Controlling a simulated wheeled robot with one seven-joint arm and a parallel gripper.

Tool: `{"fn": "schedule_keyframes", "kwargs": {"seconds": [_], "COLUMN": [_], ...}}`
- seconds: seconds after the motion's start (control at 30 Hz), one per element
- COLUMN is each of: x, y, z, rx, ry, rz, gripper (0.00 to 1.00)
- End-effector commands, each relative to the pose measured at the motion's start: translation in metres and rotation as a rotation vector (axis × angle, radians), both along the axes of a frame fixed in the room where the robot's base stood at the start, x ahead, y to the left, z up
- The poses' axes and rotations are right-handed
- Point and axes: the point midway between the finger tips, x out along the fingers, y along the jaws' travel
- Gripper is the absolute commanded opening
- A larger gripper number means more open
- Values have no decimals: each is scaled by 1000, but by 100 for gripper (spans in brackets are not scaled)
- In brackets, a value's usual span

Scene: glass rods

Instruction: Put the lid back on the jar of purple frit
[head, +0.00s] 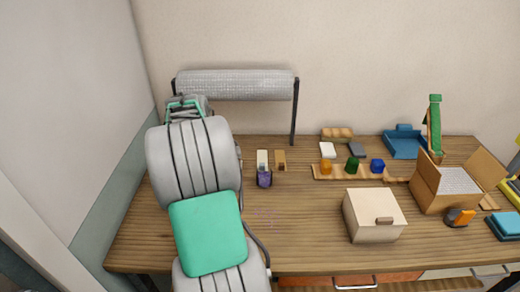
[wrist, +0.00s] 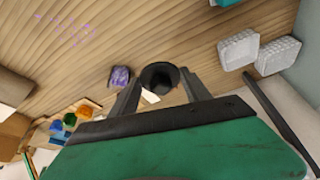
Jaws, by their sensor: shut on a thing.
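The jar of purple frit (head: 264,180) stands on the wooden table just right of my arm. In the wrist view the jar (wrist: 120,78) is left of my fingertips, with purple showing at its top. My gripper (wrist: 160,82) is shut on a round dark lid (wrist: 159,75), held between the fingertips. The lid is apart from the jar in the picture; its height above the table is hard to tell. In the head view my arm hides the fingertips and the lid.
Orange (head: 326,165), green (head: 353,164) and blue (head: 377,166) jars stand on a wooden strip (head: 317,174). A pale box (head: 372,222) and an open carton (head: 430,190) are to the right. A grey roll (head: 237,84) hangs behind. Faint purple specks (head: 265,217) mark the table.

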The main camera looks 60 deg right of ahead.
Motion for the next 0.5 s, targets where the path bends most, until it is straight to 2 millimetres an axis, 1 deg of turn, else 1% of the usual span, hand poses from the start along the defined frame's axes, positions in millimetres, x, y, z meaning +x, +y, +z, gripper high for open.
{"fn": "schedule_keyframes", "kwargs": {"seconds": [0.03,0.1,0.2,0.3,0.33,0.4,0.5], "x": [-21,-48,-80,-102,-106,-112,-113], "y": [-29,-60,-93,-111,-115,-119,-120], "z": [-3,-9,-15,-20,-20,-22,-25], "rx": [0,-3,-8,-12,-13,-15,-15], "ry": [3,1,0,-1,-2,-3,-2], "rz": [-94,-207,-333,-409,-424,-444,-449], "gripper": [18,18,18,18,18,18,18]}}
